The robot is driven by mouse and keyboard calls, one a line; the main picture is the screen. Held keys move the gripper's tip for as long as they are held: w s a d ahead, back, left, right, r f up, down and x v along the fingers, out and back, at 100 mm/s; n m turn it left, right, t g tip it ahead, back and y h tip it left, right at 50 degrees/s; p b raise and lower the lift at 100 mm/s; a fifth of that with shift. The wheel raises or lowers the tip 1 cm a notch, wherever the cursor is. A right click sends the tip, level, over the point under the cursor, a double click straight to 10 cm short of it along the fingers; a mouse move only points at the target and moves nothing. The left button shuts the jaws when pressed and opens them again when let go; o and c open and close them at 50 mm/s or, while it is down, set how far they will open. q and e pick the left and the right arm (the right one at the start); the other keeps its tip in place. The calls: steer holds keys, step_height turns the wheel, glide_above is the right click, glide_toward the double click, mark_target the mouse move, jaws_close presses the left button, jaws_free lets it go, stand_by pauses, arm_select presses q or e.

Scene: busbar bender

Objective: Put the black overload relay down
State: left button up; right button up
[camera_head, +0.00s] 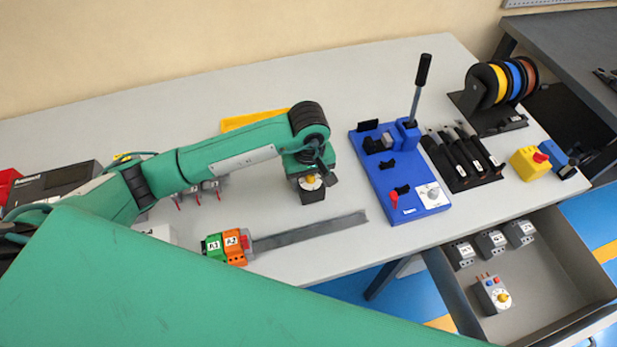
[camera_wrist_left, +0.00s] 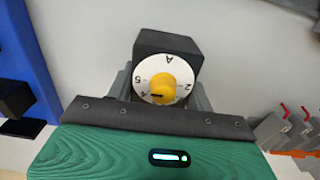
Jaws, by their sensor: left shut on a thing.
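The black overload relay (camera_wrist_left: 167,50) is a dark block with a white dial and a yellow knob, seen in the left wrist view. My left gripper (camera_wrist_left: 160,98) is shut on it, with grey fingers at both its sides. In the head view the relay (camera_head: 312,194) hangs under my left gripper (camera_head: 311,180), over the table between the grey metal strip and the blue bender. Whether its underside touches the table cannot be told. My right gripper is not in view.
The blue bender (camera_head: 383,180) with its upright lever stands to the right. A grey strip (camera_head: 310,231) and green and orange blocks (camera_head: 226,246) lie in front. An open drawer (camera_head: 548,278) holds several devices. Clear table (camera_head: 350,95) lies behind.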

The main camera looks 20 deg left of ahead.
arm_select(q)
steer(key=shift+f, duration=0.15)
steer(key=o, duration=1.1)
steer(key=shift+r, duration=0.3)
step_height(320, 180, up, 2)
steer(key=shift+r+b, duration=0.2)
steer(key=shift+b, duration=0.15)
step_height(320, 180, up, 8)
steer(key=shift+f+b, duration=0.15)
steer(key=shift+b, duration=0.55)
steer(key=shift+r, duration=0.8)
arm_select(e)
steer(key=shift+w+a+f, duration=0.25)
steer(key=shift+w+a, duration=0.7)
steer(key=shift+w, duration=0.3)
